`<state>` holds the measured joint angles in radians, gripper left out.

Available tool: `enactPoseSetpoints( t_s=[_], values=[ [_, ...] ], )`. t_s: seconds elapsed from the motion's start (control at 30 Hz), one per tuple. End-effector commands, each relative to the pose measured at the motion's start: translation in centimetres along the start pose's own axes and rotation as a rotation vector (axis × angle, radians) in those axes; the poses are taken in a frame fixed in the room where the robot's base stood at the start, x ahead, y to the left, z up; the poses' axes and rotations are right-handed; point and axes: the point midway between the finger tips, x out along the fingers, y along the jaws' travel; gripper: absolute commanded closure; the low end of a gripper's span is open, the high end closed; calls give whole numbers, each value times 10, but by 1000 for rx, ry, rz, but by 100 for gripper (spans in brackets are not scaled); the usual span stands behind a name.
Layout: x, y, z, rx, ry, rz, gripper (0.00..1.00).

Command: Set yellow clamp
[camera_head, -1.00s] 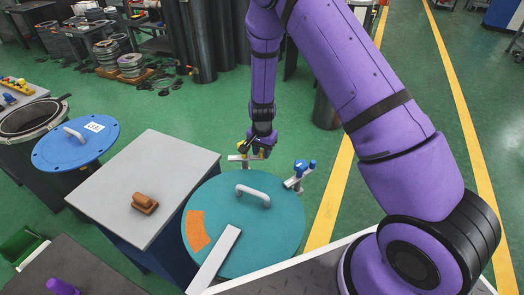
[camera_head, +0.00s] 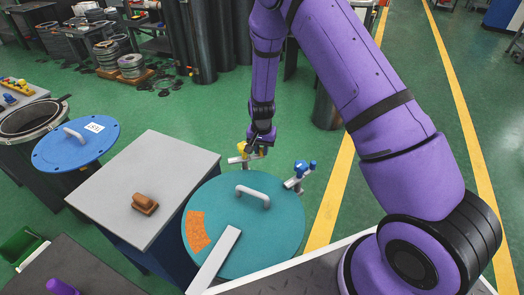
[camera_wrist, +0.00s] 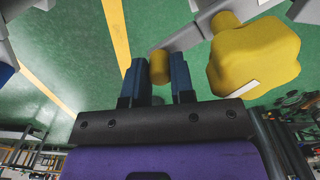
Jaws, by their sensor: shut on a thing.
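The yellow clamp (camera_head: 242,148) stands at the far rim of the teal round lid (camera_head: 262,225). It has a grey metal bar and yellow parts. In the wrist view its large yellow block (camera_wrist: 255,58) is at the upper right, and its small yellow knob (camera_wrist: 158,68) sits between my two blue fingertips. My gripper (camera_head: 262,147) points down at the clamp and is shut on that knob; it also shows in the wrist view (camera_wrist: 157,82). The clamp's foot at the lid's rim is partly hidden.
A blue clamp (camera_head: 300,170) stands at the lid's right rim. A grey-topped table (camera_head: 150,185) with a brown handle piece (camera_head: 145,203) is at left.

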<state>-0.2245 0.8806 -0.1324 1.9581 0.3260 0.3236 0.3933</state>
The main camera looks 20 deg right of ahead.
Motion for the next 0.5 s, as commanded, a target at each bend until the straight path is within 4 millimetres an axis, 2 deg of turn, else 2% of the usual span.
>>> enactPoseSetpoints(
  t_s=[0.5],
  values=[
    [0,-20,-25,-485,2,-1,100]
  ],
)
